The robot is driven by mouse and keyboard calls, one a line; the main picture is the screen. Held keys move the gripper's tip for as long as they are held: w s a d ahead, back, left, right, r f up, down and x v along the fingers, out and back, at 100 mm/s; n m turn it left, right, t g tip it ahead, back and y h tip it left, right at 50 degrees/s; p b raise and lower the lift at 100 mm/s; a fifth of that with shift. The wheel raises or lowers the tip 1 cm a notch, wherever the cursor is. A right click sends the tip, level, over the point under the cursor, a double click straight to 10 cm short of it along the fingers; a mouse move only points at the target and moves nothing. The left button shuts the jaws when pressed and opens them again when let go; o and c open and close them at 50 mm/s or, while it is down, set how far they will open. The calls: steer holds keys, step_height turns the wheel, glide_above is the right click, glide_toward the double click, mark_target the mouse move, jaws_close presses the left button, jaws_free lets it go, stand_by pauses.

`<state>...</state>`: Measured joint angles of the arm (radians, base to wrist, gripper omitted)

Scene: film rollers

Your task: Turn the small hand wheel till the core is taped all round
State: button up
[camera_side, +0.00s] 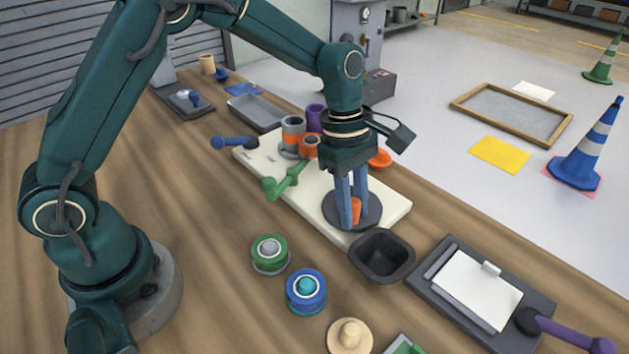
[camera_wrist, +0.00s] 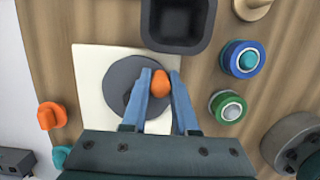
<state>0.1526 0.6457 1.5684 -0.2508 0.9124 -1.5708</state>
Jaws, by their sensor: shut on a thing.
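The small hand wheel is a dark grey disc (camera_side: 372,217) with an upright orange knob (camera_side: 356,212), at the near right end of a cream board (camera_side: 399,203). In the wrist view the disc (camera_wrist: 122,75) lies flat, with the orange knob (camera_wrist: 160,86) near its edge. My gripper (camera_wrist: 161,80) points down with its blue fingers on either side of the knob, shut on it. What looks like the core, a grey cylinder (camera_side: 293,127) with some orange on it, stands farther along the board. Beside it is an orange roll (camera_side: 310,143); how far the tape reaches cannot be told.
A black bin (camera_side: 382,255) stands close to the wheel. A green lever (camera_side: 284,181) and a blue-handled lever (camera_side: 235,142) stick out at the board's left. Green (camera_side: 269,254) and blue (camera_side: 306,291) round pieces sit in front. A clipboard tray (camera_side: 475,290) lies right.

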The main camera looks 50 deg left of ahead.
mark_target(337, 216)
steer(key=shift+a, duration=0.15)
steer(key=shift+s+a, duration=0.35)
steer(key=shift+a, duration=0.25)
steer(key=shift+a, duration=0.85)
